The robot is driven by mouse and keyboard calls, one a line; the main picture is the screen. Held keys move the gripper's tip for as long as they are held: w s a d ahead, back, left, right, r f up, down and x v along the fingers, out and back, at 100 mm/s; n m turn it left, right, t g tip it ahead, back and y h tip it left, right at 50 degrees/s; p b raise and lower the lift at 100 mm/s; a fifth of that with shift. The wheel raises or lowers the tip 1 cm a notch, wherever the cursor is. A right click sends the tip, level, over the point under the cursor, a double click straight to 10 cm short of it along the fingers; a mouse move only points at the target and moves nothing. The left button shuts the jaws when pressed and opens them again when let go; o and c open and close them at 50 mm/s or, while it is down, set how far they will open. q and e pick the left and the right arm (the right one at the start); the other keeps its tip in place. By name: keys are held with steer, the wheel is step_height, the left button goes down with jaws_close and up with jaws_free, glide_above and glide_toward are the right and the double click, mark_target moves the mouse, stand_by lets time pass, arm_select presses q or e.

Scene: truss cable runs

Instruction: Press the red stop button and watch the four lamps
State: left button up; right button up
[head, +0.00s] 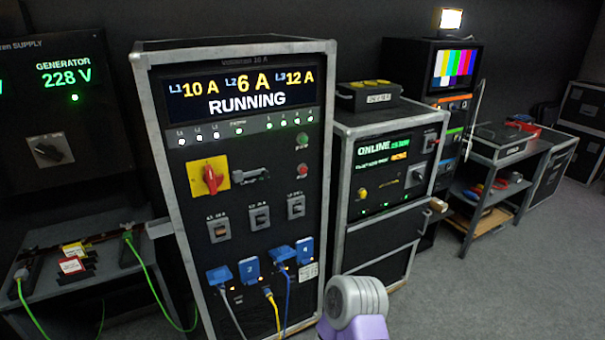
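The red stop button (302,170) is a small round button on the right side of the tall rack's black front panel. A green button (302,140) sits just above it. The display (238,94) reads 10 A, 6 A, 12 A and RUNNING. Nothing touches the button. A purple and grey link of my own arm shows at the bottom middle, in front of the rack's lower right. Neither gripper shows.
A red rotary switch on a yellow plate (208,177) is left of the button. Blue sockets (249,271) with plugged cables sit low on the rack (137,100). A second rack reading ONLINE (377,149) stands close right. Grey floor (480,290) is clear at lower right.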

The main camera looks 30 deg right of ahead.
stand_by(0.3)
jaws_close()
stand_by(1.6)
